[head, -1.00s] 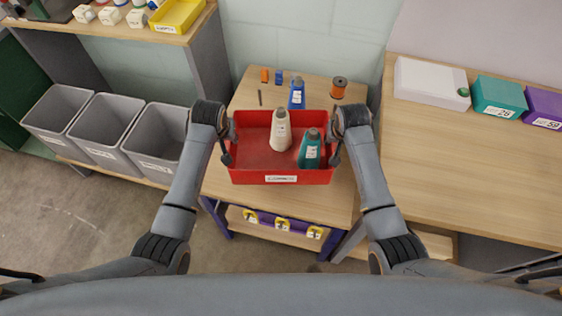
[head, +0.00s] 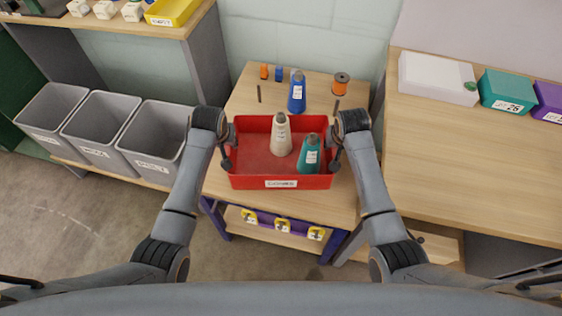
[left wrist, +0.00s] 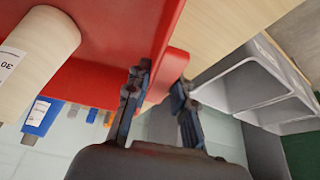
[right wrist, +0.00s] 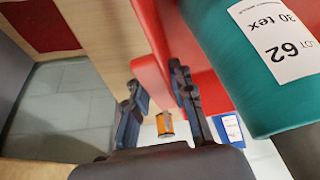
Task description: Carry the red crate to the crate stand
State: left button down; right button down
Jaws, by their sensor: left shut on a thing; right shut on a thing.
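The red crate (head: 252,182) is held level between my two grippers, over a wooden table (head: 338,215). A cream cone (head: 281,137) and a teal cone (head: 309,155) stand inside it. My left gripper (head: 229,150) is shut on the crate's left side. In the left wrist view its fingers (left wrist: 160,95) straddle a red piece of the crate. My right gripper (head: 338,150) is shut on the right side, and its fingers (right wrist: 160,92) straddle red there too. I cannot tell the gap under the crate, nor identify a crate stand for certain.
A blue cone (head: 297,93), an orange spool (head: 341,84) and small pegs stand on the table behind the crate. Grey bins (head: 152,143) are at left. A larger table (head: 460,170) at right holds a white box (head: 438,79) and a teal box (head: 507,91).

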pick_arm(q)
jog(key=c, duration=1.4)
grip_release()
jog(key=shift+a, duration=0.15)
pick_arm(e)
jog(key=c, duration=1.4)
grip_release()
jog(key=shift+d, duration=0.15)
pick_arm(q)
jog(key=shift+o, duration=1.3)
pick_arm(e)
jog(key=shift+o, duration=1.3)
pick_arm(q)
jog(key=shift+r, duration=0.1)
jog(key=v, duration=1.1)
jog(key=shift+s+r, duration=0.25)
jog(key=shift+r, duration=0.05)
pick_arm(e)
jog(key=v, duration=1.2)
pick_arm(q)
jog(key=shift+s+f, duration=0.1)
pick_arm(e)
jog(key=shift+s+f, duration=0.1)
jog(key=shift+s, duration=0.05)
